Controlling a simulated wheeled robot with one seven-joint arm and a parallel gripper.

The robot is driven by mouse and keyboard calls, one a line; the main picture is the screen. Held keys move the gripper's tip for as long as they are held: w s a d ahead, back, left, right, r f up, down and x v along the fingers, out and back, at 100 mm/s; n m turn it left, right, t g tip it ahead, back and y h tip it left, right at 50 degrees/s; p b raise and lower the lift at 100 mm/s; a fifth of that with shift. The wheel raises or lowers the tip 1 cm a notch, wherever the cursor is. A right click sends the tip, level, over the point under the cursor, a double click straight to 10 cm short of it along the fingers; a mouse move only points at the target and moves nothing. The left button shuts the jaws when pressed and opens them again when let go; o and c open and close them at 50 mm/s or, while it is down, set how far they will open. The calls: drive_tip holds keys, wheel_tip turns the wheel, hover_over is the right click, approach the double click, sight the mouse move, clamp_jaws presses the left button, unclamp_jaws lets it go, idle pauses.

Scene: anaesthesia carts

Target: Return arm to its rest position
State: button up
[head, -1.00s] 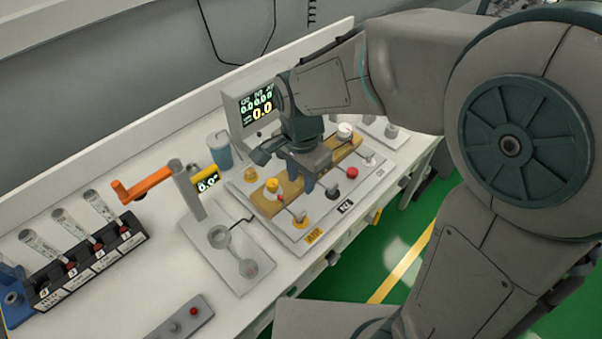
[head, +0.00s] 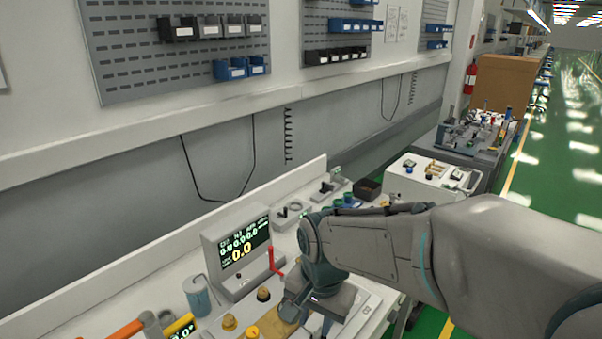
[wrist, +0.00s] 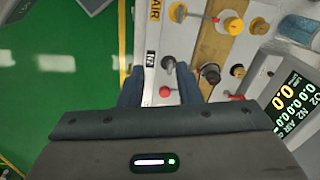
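My gripper (head: 310,318) hangs over the gas panel on the white bench, at the bottom of the head view. In the wrist view its two blue fingers stand apart with nothing held between them (wrist: 160,84). A red ball knob (wrist: 165,92) and a grey knob (wrist: 168,63) show in the gap, below the fingers; I cannot tell the exact height. My arm (head: 385,245) reaches in from the right of the head view, bent over the panel.
A monitor (head: 240,243) reading 0.0 stands behind the panel, close to my gripper. A red crank handle (head: 274,262) is beside it. A blue-grey cup (head: 197,296) and an orange lever (head: 125,332) are at left. Green floor (wrist: 60,80) lies along the bench.

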drive_tip(key=s+d+r+n+t, duration=0.2)
drive_tip(key=s+d+n, duration=0.3)
drive_tip(key=d, duration=0.7)
drive_tip(key=shift+s+d+r+n+t+h, duration=0.3)
drive_tip(key=shift+s+r+n+t, duration=0.1)
drive_tip(key=shift+s+r, duration=0.6)
